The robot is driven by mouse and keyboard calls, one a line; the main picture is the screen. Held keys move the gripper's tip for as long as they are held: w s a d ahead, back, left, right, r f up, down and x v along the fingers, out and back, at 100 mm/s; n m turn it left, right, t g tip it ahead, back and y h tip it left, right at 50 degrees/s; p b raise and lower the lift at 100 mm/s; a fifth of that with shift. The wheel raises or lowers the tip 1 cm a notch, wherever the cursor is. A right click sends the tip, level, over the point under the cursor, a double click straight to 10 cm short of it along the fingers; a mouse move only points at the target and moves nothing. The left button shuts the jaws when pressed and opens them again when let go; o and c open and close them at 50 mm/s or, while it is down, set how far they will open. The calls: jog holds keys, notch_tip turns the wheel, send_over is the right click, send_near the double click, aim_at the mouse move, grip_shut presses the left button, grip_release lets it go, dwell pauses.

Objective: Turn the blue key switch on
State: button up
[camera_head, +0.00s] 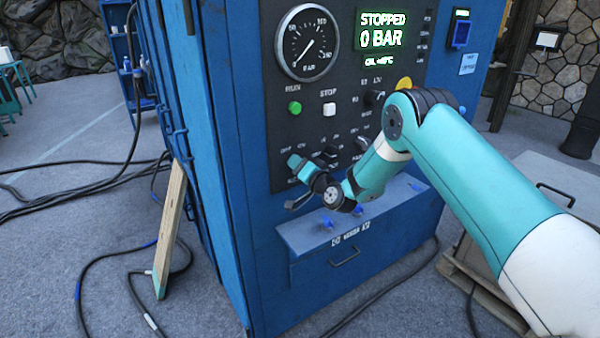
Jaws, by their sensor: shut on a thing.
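The blue key switch does not show clearly; the end of my arm covers the lower left of the dark control panel (300,110), where a small white label stands. My gripper (294,164) is at this lower left part of the panel, shut, and seems to be on the key switch. Its jaws are small and dark, and their exact contact is hidden. The display (381,30) reads STOPPED, 0 BAR. The key's turn position cannot be made out.
A round gauge (307,42), a green button (295,108) and a white button (329,109) are above my gripper. A blue ledge (300,235) juts out below. A plank (170,230) leans at the cabinet's left. Cables (90,190) lie on the floor.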

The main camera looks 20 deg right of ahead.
jog(key=shift+m+b, duration=0.55)
jog(key=shift+m, duration=1.55)
jog(key=o, duration=0.9)
jog(key=shift+d, duration=0.1)
jog(key=b+v, duration=1.3)
jog(key=v, duration=0.4)
jog(key=shift+s, duration=0.2)
